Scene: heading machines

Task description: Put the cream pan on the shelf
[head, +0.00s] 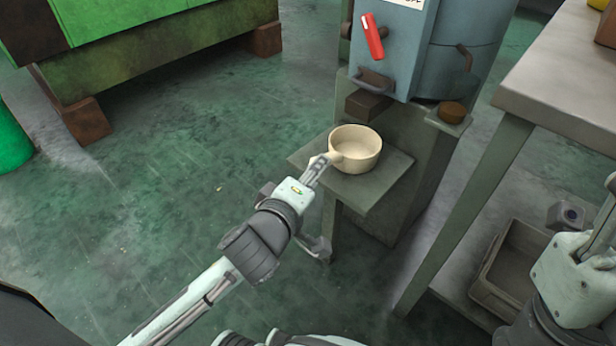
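The cream pan (357,150) is round with a short handle pointing left. It sits upright on a small grey ledge (384,190) at the front of the blue machine. My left gripper (322,206) is just left of the ledge with its two fingers spread wide. The upper finger overlaps the end of the pan's handle; I cannot tell whether they touch. The lower finger is below the ledge's left side. My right gripper (590,212) is at the right edge, partly cut off, away from the pan. A low shelf (461,290) shows under the metal table at right.
The metal table (560,85) stands at right, with a grey open bin (512,262) on its low shelf. The blue machine (388,50) with a red lever (373,36) rises behind the pan. A green machine (150,40) is at the upper left.

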